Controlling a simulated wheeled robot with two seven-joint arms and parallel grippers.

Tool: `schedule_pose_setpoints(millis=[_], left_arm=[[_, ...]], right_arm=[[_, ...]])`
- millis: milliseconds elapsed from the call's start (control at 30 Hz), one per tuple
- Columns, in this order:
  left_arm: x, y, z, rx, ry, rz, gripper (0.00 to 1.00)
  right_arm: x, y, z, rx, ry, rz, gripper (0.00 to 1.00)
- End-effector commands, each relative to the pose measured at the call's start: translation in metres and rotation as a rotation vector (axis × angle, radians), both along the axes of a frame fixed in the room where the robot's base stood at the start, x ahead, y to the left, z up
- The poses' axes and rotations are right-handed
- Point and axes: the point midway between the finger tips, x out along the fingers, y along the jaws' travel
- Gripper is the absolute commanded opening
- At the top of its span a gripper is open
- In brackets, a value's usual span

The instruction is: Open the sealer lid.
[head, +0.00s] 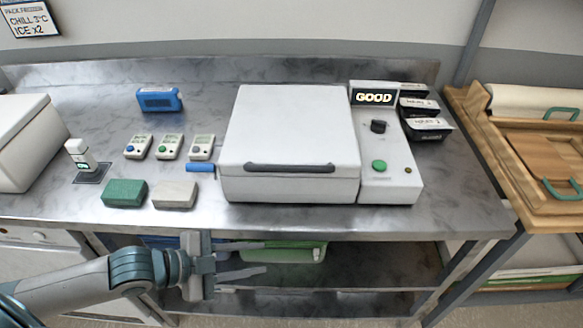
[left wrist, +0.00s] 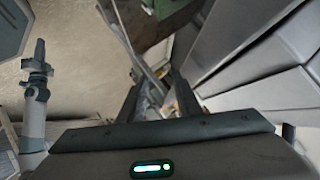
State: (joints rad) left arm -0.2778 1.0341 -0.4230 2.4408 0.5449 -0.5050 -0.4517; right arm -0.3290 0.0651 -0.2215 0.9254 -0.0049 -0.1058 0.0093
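The sealer (head: 290,145) stands on the steel counter with its white lid down and a dark handle bar (head: 290,168) along the front. Its control panel (head: 390,160) is at the right, with a green button, a black knob and a display reading GOOD. My left gripper (head: 258,259) is in front of and below the counter's front edge, left of the sealer's middle and apart from the handle. Its two fingers are spread with nothing between them. In the left wrist view the fingers (left wrist: 160,98) also stand apart. My right gripper is not in view.
Left of the sealer are several small devices (head: 170,147), a green block (head: 125,193), a beige block (head: 175,195) and a blue box (head: 159,99). Black trays (head: 428,128) sit at the right. A green bin (head: 290,251) is on the shelf below.

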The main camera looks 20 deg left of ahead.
Motion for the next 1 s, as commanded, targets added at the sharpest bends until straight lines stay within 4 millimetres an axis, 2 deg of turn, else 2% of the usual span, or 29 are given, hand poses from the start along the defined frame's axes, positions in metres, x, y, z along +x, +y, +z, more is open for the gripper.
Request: schedule_pose_setpoints(millis=[167,367,700,1000], left_arm=[[-0.001,0.004,0.016,0.001,-0.043,-0.065,0.31],[-0.004,0.012,0.046,-0.004,-0.114,-0.163,0.31],[-0.006,0.044,0.121,-0.016,-0.261,-0.287,0.31],[0.001,0.078,0.195,-0.003,-0.399,-0.286,0.31]], right_arm=[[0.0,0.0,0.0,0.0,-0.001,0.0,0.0],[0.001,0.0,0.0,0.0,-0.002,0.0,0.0],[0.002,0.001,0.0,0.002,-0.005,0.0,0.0],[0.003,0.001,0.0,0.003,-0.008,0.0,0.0]])
